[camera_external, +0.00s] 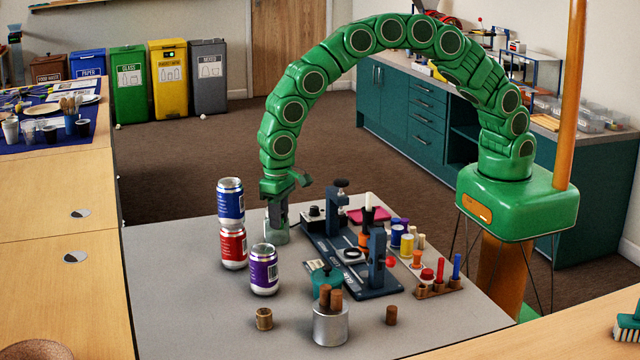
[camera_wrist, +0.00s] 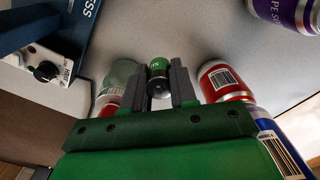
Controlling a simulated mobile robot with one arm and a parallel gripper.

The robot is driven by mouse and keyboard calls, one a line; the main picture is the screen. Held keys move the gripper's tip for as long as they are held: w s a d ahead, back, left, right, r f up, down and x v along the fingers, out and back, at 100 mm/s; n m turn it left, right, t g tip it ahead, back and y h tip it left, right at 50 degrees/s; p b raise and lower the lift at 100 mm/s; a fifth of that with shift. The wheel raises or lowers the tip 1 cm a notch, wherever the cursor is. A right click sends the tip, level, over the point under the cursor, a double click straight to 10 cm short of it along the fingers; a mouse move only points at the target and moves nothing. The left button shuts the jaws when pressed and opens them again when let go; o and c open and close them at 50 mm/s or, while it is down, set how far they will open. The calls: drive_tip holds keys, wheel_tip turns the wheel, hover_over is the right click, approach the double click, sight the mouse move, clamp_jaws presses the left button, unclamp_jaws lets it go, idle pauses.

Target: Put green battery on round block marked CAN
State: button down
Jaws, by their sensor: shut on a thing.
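The green battery (camera_wrist: 159,70) is between the fingers of my gripper (camera_wrist: 163,76) in the wrist view, its silver end towards the camera. My gripper is shut on it. In the external view my gripper (camera_external: 277,214) points down at the table's back left, right of the can stack; the battery cannot be made out there. A pale green glass-like thing (camera_external: 279,236) shows at the fingertips, and beside the left finger in the wrist view (camera_wrist: 119,76). Small round brown blocks stand at the front, one hollow (camera_external: 264,319) and one solid (camera_external: 391,316). No CAN marking is readable.
A blue can (camera_external: 230,203) stands on a red can (camera_external: 233,250), close left of my gripper. A purple can (camera_external: 264,271) stands in front. The dark press board (camera_external: 375,287) is to the right. A silver cylinder (camera_external: 331,329) with brown pegs stands at the front.

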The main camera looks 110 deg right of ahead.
drive_tip(key=shift+r, duration=0.85)
drive_tip(key=shift+w+a+r, duration=0.1)
drive_tip(key=shift+a+r, duration=0.1)
drive_tip(key=shift+a, duration=0.15)
drive_tip(key=s+a+r+m, duration=0.1)
drive_tip(key=a+r+m, duration=0.25)
drive_tip(key=a, duration=0.85)
drive_tip(key=a+r+m, duration=0.3)
drive_tip(key=a+m, duration=0.2)
drive_tip(key=a, duration=0.6)
hover_over(264, 312)
drive_tip(key=shift+m+y, duration=0.25)
drive_tip(key=shift+y, duration=0.15)
drive_tip(key=shift+s+d+f, duration=0.15)
drive_tip(key=shift+f, duration=2.1)
drive_tip(key=shift+s+d+f, duration=0.1)
drive_tip(key=shift+f, duration=2.1)
drive_tip(key=shift+w+a+f, duration=0.1)
drive_tip(key=shift+w+f, duration=0.15)
drive_tip(key=shift+f, duration=1.6)
